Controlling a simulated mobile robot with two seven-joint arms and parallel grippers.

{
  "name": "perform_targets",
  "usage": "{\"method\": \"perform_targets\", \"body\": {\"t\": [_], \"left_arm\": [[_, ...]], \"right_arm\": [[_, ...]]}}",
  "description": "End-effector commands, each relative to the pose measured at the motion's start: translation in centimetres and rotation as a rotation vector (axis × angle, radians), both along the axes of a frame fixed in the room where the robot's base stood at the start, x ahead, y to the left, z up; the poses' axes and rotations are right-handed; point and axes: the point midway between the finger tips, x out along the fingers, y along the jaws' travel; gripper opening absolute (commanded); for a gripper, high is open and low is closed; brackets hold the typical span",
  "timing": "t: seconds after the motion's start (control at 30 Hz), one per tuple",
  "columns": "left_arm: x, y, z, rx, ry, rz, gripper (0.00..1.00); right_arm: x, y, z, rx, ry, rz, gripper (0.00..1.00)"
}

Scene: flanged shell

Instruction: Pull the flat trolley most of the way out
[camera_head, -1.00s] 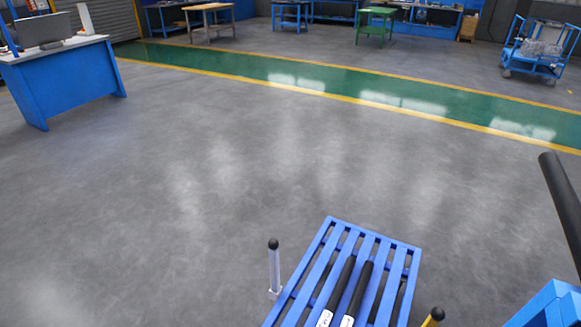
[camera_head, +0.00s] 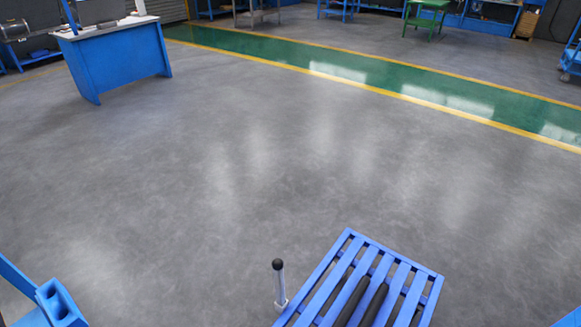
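A blue slatted flat platform (camera_head: 345,262), which looks like the flat trolley, shows at the bottom, right of centre. It is tilted in the picture and its near end is cut off by the lower edge. Dark round bars (camera_head: 374,303) lie along its slats. A pale upright post with a black knob (camera_head: 278,265) stands at its left side. Neither of my grippers shows, so no contact with the platform is visible. Wheels and any handle of the platform cannot be made out.
A blue part with round openings (camera_head: 58,303) enters at the lower left. A blue desk with a white top (camera_head: 118,65) stands upper left. A green floor lane with yellow edges (camera_head: 390,85) crosses the back. The grey floor (camera_head: 220,190) between is clear.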

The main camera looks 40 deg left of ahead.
Motion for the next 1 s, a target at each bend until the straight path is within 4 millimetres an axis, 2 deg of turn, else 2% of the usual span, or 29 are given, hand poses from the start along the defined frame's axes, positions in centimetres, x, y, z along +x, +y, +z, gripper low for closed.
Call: {"method": "perform_targets", "body": {"t": [0.1, 0.57, 0.6, 0.83, 1.0], "left_arm": [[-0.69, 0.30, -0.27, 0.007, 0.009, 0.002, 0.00], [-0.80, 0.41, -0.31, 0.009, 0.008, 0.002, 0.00], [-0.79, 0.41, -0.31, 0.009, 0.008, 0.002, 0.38], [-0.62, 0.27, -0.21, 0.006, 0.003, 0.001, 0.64], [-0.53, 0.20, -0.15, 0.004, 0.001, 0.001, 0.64]], "right_arm": [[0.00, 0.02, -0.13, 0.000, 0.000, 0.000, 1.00], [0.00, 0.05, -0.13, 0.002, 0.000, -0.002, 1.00], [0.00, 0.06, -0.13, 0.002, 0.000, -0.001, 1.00], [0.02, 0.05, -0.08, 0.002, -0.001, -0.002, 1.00], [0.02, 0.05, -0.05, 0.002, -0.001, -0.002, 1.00]]}}
